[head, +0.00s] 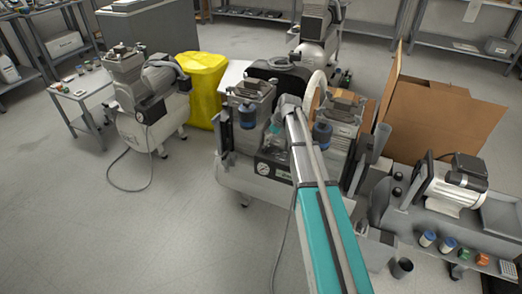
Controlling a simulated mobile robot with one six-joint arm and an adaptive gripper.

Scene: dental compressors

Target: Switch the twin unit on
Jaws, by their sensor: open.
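The twin unit (257,183) stands on the floor in the middle of the head view. It has a white tank and two grey compressor heads side by side, the left head (250,92) and the right head (345,107). Dark blue cylinders hang at the fronts of the heads. A round gauge (263,168) shows on its front. My teal and grey arm reaches up across the unit and covers part of its middle and right side. No switch can be clearly made out.
A single compressor (146,108) with a trailing cable stands left, beside a yellow bag (202,82). An open cardboard box (440,115) stands right. A bench (480,262) with a motor (452,184) and small jars is at lower right. The left front floor is clear.

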